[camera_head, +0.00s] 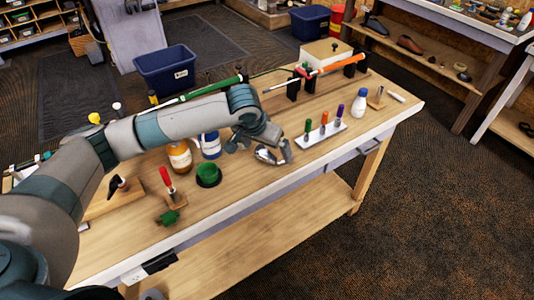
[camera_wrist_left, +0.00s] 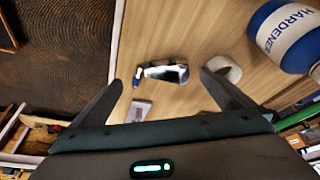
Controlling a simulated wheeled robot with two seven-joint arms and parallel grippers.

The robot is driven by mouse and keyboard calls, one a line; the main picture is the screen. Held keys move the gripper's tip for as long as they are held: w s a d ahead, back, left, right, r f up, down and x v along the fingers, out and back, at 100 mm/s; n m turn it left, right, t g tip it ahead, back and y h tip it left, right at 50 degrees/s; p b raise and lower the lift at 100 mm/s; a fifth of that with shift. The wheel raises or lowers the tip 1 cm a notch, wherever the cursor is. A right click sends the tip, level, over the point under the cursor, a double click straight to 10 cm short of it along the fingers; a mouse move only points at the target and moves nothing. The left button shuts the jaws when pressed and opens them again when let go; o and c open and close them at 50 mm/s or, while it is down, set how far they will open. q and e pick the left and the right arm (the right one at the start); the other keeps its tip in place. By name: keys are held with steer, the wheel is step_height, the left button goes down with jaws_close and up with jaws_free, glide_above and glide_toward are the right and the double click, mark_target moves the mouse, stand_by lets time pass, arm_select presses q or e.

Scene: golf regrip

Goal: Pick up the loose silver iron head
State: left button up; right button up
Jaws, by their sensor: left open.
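The loose silver iron head (camera_head: 265,155) lies on the wooden bench, partly hidden by my left gripper in the head view. In the left wrist view the iron head (camera_wrist_left: 168,72) shows whole, shiny, with a short hosel at its left end. My left gripper (camera_head: 262,149) is over it with its fingers apart. In the left wrist view the open fingers (camera_wrist_left: 162,78) stand on either side of the iron head, with nothing between them held. I cannot tell the exact height left above it. My right gripper is not in view.
A blue and white hardener can (camera_wrist_left: 288,35) and a white ring-shaped item (camera_wrist_left: 227,68) are close to the right finger. An amber bottle (camera_head: 180,157) and a green-topped pot (camera_head: 208,174) stand to the left. A white rack (camera_head: 322,132) of coloured tools is to the right.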

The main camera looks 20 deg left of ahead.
mark_target(268, 156)
arm_select(q)
steer(key=shift+p+x, duration=0.4)
steer(key=shift+x, duration=1.2)
steer(key=shift+a, duration=0.1)
steer(key=c, duration=1.4)
steer(key=shift+s, duration=0.2)
steer(key=c, duration=0.5)
